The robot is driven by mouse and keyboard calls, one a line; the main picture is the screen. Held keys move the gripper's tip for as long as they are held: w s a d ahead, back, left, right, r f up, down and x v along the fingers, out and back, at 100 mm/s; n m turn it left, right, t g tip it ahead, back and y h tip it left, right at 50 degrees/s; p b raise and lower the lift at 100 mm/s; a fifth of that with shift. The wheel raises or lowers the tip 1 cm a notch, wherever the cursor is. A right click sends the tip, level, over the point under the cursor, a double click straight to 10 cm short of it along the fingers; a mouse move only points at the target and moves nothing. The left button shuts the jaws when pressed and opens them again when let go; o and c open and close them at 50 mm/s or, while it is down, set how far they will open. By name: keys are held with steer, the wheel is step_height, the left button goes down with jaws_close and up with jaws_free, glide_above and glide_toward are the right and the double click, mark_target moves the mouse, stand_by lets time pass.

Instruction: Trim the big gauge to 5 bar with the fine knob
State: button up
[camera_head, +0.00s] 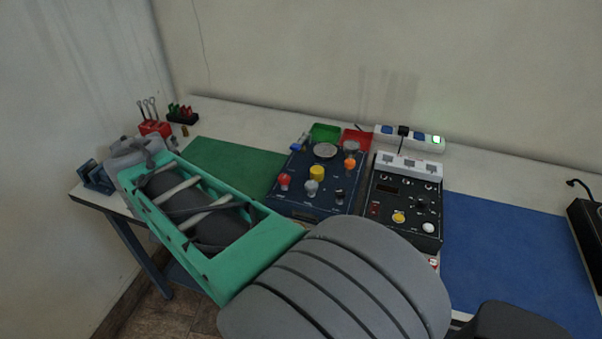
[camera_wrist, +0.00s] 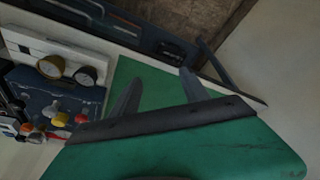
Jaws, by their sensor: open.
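The navy trainer panel (camera_head: 322,200) stands mid-table in the head view. It carries a red knob (camera_head: 284,181), a yellow knob (camera_head: 317,173), a grey knob (camera_head: 311,188), a small dark knob (camera_head: 339,195) and an orange knob (camera_head: 350,163). I cannot tell which is the fine knob. In the wrist view two round gauges, one cream-faced (camera_wrist: 51,66) and one pale-faced (camera_wrist: 87,76), sit beside the navy panel (camera_wrist: 35,90). They look alike in size, and their readings are too small to make out. My gripper (camera_wrist: 161,76) is open and empty over the green mat, apart from the knobs.
A black instrument box (camera_head: 403,205) stands right of the panel. Green (camera_head: 325,133) and red (camera_head: 356,140) trays and a power strip (camera_head: 410,138) are behind. A red tool holder (camera_head: 156,128) stands at back left.

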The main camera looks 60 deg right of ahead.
steer(key=s+d+r+m+g+h, duration=0.1)
steer(key=s+d+r+m+g, duration=0.15)
steer(key=d+m, duration=0.6)
steer(key=m+g+p, duration=0.2)
steer(key=m+g, duration=0.1)
steer(key=m, duration=0.5)
glide_toward(312, 184)
steer(key=x, duration=0.8)
steer(key=shift+p, duration=0.4)
steer(key=shift+f+t, duration=0.2)
steer(key=shift+t, duration=0.05)
steer(key=shift+c, duration=0.3)
jaws_close()
